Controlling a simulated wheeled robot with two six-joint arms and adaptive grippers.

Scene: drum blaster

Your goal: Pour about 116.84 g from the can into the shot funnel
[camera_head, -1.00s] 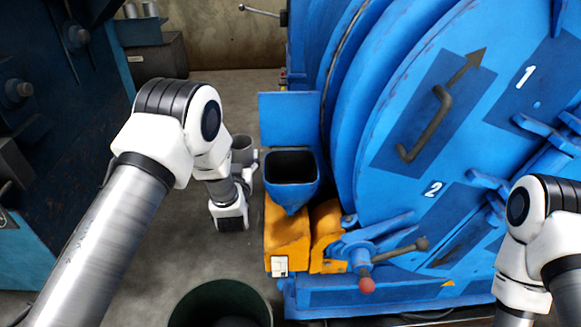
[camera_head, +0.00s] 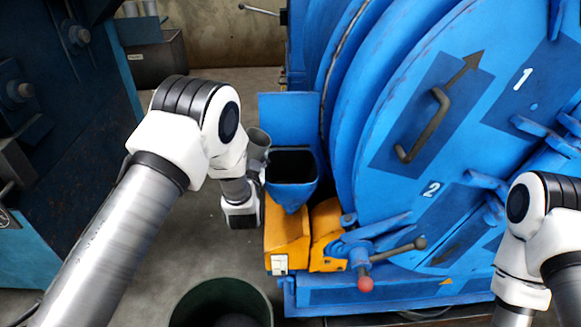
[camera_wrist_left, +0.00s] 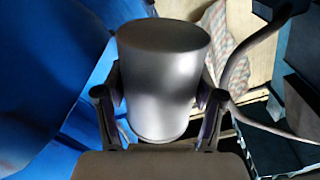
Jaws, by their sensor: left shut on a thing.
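The can (camera_head: 258,148) is a plain grey cylinder at the left side of the shot funnel (camera_head: 292,196), and leans slightly. The funnel is a blue open-topped hopper with a dark inside, on the front of the blue drum machine. My left gripper (camera_head: 254,174) is shut on the can, partly hidden behind my wrist. In the left wrist view the can (camera_wrist_left: 163,70) stands between the two fingers of my left gripper (camera_wrist_left: 160,112). The can's contents cannot be seen. My right arm shows at the right edge, but its gripper is out of frame.
A yellow block (camera_head: 287,238) sits below the funnel. A dark green bin (camera_head: 190,303) stands on the floor in front. A dark blue machine (camera_head: 75,110) is at the left, with bare floor between.

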